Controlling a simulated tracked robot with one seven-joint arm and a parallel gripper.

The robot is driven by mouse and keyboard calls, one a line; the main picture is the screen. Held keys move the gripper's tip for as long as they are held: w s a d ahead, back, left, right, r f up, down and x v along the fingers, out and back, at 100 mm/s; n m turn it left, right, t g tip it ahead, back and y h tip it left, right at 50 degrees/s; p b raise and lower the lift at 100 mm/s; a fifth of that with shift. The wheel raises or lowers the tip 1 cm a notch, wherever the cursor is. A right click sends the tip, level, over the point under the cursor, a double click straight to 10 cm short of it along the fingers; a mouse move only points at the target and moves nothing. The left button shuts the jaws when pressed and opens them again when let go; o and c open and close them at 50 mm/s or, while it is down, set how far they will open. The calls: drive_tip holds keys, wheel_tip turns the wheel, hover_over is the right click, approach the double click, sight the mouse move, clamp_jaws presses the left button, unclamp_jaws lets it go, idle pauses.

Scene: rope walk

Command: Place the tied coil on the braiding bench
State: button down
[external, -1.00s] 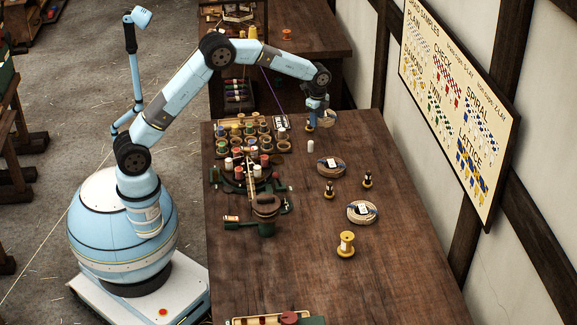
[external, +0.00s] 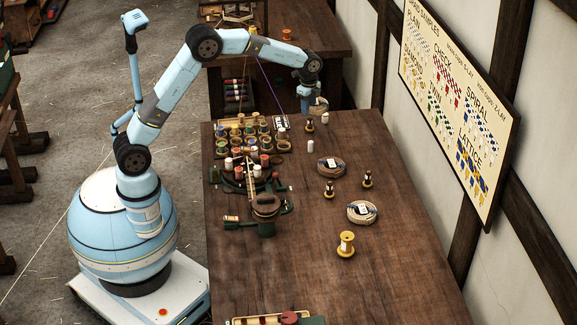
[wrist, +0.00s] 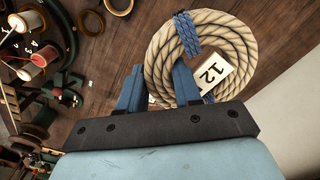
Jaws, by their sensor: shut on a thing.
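The tied coil (wrist: 205,48) is pale rope bound with blue cord and carries a tag marked 12. My gripper (wrist: 160,82) is shut on its near left side in the wrist view. In the external view my gripper (external: 305,108) holds the coil (external: 319,104) above the far end of the long wooden bench (external: 400,275), partly hiding it. A second wooden bench (external: 315,40) stands behind, past a gap. I cannot tell which of the two is the braiding bench.
Two other coils, one in the middle (external: 331,168) and one nearer (external: 362,212), lie on the long bench. Small bobbins and a yellow spool (external: 346,244) stand around them. A bobbin rack (external: 245,138) and a green device (external: 262,207) fill its left side. The near right is clear.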

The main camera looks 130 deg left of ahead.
drive_tip(key=w+d+r+m, duration=0.1)
drive_tip(key=w+d+m, duration=0.3)
drive_tip(key=w+d, duration=0.8)
drive_tip(key=w+d+m, duration=0.1)
drive_tip(key=d+m, duration=0.1)
drive_tip(key=d, duration=0.9)
drive_tip(key=w+d+m, duration=0.2)
drive_tip(key=d+m, duration=0.1)
drive_tip(key=d, duration=0.8)
drive_tip(key=w+d+m, duration=0.1)
drive_tip(key=d+m, duration=0.2)
drive_tip(key=d, duration=0.9)
drive_tip(key=shift+w+r, duration=0.1)
drive_tip(key=shift+w, duration=0.2)
drive_tip(key=s+d+m, duration=0.2)
drive_tip(key=d+m, duration=0.1)
drive_tip(key=d, duration=0.5)
drive_tip(key=s+d+m, duration=0.2)
drive_tip(key=s+d, duration=0.1)
drive_tip(key=d, duration=0.5)
hover_over(264, 262)
drive_tip(key=s, duration=0.1)
wheel_tip(264, 262, down, 15)
drive_tip(key=shift+s+r, duration=0.1)
drive_tip(key=shift+r, duration=0.1)
drive_tip(key=shift+w+f, duration=0.6)
drive_tip(key=shift+f, duration=0.15)
wheel_tip(264, 262, down, 3)
drive_tip(key=shift+r, duration=0.1)
